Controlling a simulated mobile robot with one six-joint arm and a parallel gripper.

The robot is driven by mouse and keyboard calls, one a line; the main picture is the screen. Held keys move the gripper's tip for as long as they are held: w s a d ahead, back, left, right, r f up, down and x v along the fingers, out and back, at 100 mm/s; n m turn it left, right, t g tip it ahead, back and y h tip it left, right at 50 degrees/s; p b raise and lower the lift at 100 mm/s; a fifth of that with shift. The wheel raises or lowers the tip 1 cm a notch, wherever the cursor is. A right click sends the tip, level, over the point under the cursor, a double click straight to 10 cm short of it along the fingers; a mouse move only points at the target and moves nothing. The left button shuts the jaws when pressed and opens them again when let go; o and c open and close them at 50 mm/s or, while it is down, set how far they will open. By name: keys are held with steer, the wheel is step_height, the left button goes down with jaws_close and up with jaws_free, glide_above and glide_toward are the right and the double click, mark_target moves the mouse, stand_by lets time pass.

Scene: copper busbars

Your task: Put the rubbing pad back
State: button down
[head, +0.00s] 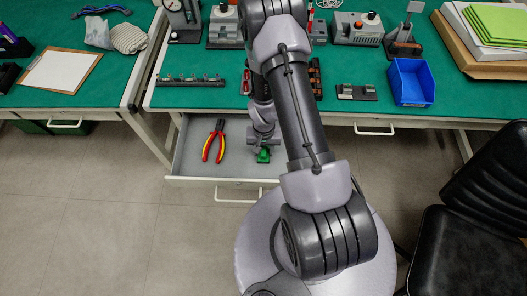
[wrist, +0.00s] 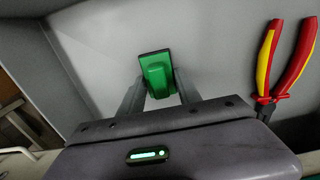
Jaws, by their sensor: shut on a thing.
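The green rubbing pad (wrist: 156,72) is between the two fingers of my gripper (wrist: 160,90) in the wrist view. My gripper is shut on it. In the head view the pad (head: 264,155) shows as a small green block under my gripper (head: 263,146), inside the open drawer (head: 190,165) below the green worktop. The pad is at or close above the drawer floor; I cannot tell whether it touches.
Red and yellow pliers (head: 214,141) lie in the drawer to the left of the pad in the head view. The worktop (head: 350,70) above carries a blue bin (head: 411,82) and several fixtures. A black chair (head: 470,220) stands at the right.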

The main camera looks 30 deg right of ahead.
steer(key=shift+r, duration=0.1)
steer(key=c, duration=0.8)
jaws_free()
steer(key=shift+c, duration=0.2)
